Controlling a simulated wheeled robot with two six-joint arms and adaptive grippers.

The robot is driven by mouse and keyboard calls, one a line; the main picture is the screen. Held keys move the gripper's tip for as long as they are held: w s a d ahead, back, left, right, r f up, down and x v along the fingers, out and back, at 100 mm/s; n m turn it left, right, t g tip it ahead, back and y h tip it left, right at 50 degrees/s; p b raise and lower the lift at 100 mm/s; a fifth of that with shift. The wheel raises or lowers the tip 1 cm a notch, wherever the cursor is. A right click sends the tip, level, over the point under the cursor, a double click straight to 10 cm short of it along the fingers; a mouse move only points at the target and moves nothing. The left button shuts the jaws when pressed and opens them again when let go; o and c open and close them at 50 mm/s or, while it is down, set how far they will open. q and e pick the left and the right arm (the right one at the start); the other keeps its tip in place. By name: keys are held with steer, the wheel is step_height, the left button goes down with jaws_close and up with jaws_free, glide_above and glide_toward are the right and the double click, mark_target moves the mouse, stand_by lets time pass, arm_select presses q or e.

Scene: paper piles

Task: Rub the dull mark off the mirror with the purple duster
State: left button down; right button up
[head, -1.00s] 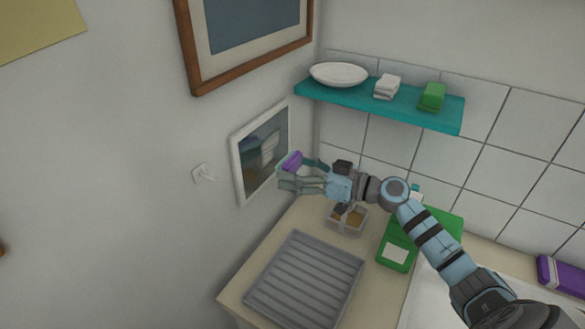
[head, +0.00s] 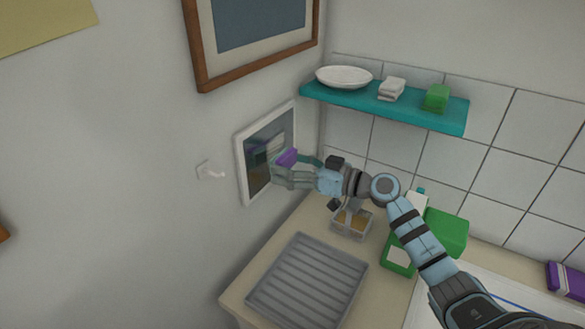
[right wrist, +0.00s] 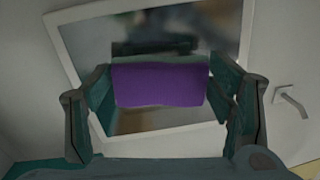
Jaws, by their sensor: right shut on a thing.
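The mirror (head: 256,176) has a white frame and hangs on the left wall, low and near the corner. It also fills much of the right wrist view (right wrist: 150,38), where its glass shows blurred reflections. I cannot make out the dull mark clearly. The purple duster (head: 287,157) is between the fingers of my right gripper (head: 284,172), which is shut on it. In the right wrist view the duster (right wrist: 160,84) lies in front of the glass. I cannot tell whether it touches the glass. My left gripper is not in view.
A wall hook (head: 210,171) is left of the mirror. A teal shelf (head: 385,105) with a bowl and small items is above right. Below are a grey drying tray (head: 306,281), a small clear container (head: 351,223) and green containers (head: 447,232). A large framed picture (head: 200,70) hangs above.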

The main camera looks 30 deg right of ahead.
steer(key=shift+w+a+b, duration=0.2)
steer(key=shift+w+b, duration=0.1)
steer(key=shift+b, duration=0.1)
stand_by(0.6)
steer(key=shift+w+a+b, duration=0.15)
steer(key=shift+w+b, duration=0.05)
steer(key=shift+b, duration=1.15)
stand_by(2.8)
